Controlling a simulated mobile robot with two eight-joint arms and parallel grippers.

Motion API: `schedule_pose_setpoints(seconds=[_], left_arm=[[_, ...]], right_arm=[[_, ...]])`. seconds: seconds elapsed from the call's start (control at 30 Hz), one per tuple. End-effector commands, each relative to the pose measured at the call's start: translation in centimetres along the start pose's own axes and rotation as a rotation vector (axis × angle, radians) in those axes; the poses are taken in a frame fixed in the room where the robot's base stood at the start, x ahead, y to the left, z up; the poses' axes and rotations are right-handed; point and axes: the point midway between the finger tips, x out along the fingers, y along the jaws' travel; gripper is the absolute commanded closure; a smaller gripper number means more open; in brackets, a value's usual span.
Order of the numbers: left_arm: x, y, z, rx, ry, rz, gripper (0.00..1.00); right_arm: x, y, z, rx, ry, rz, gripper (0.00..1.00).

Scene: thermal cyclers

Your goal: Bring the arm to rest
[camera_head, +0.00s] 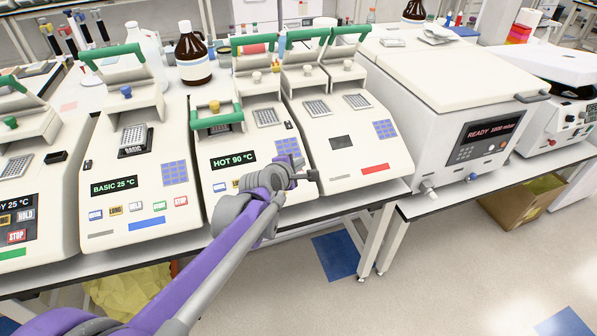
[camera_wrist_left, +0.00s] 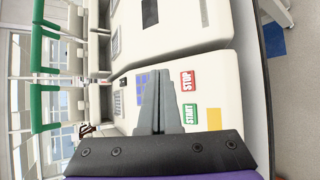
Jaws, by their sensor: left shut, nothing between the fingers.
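My left arm, purple and grey, reaches up from the lower left in the head view. My left gripper (camera_head: 308,176) is in front of the thermal cycler reading HOT 90 °C (camera_head: 235,160), near its right edge. In the left wrist view the fingers (camera_wrist_left: 162,80) are together, with nothing between them. They point over the cycler front with its red STOP key (camera_wrist_left: 188,81) and green START key (camera_wrist_left: 190,114). I cannot tell how far the fingertips are from the panel. My right gripper does not show.
A cycler reading BASIC 25 °C (camera_head: 140,170) stands to the left. A cycler with a red strip (camera_head: 374,168) stands to the right, then a large READY box (camera_head: 440,90). A brown bottle (camera_head: 192,55) stands behind. A cardboard box (camera_head: 525,200) is on the floor. The aisle floor (camera_head: 430,270) is clear.

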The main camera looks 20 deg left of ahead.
Motion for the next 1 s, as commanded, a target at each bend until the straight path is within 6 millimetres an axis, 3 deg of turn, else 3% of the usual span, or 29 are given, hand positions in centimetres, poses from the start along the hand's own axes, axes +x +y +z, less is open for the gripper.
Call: schedule_pose_setpoints(seconds=[0.73,0.87,1.0], left_arm=[[-0.4,-0.3,0.0,0.022,0.0,-0.008,1.0],[-3.2,-1.9,0.5,0.199,-0.001,-0.067,1.0],[-9.2,-6.0,0.7,0.588,-0.022,-0.199,1.0]], right_arm=[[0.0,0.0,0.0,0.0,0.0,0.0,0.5],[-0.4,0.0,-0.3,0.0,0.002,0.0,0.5],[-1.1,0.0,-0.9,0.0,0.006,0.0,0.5]])
